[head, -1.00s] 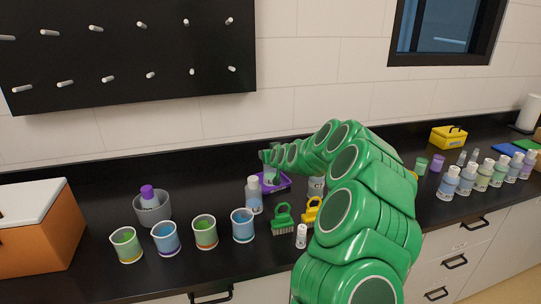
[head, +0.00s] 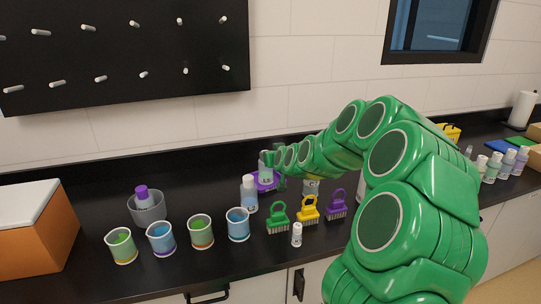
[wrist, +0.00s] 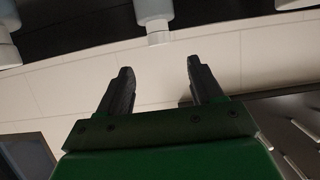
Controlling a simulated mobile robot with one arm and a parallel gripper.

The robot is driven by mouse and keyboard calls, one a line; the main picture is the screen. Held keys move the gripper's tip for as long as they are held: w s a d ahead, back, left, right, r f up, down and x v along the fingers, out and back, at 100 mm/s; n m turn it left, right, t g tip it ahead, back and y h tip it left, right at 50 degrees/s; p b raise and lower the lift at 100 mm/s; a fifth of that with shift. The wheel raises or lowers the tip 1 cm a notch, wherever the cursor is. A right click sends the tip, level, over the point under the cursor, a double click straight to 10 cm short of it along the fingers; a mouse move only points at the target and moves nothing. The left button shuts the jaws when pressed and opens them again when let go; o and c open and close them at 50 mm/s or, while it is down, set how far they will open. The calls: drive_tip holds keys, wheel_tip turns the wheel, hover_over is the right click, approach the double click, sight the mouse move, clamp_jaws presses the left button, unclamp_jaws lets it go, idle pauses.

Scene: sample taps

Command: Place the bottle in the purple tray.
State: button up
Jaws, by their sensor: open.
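The purple tray (head: 264,185) lies toward the back of the black counter in the head view, partly hidden by my arm. A white bottle with a blue label (head: 249,195) stands upright left of the tray's front. Another pale bottle (head: 311,186) shows partly below my arm. My gripper (wrist: 158,80) is open and empty in the wrist view. A white bottle (wrist: 153,10) shows upside down beyond its fingers.
Several cups (head: 161,238) stand at the front left. A grey bowl (head: 147,209) holds a purple-capped bottle. Green, yellow (head: 308,210) and purple brushes and a small white bottle (head: 297,234) stand in front of my arm. An orange box (head: 38,230) is far left.

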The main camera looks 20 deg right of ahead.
drive_tip(key=shift+v, duration=0.8)
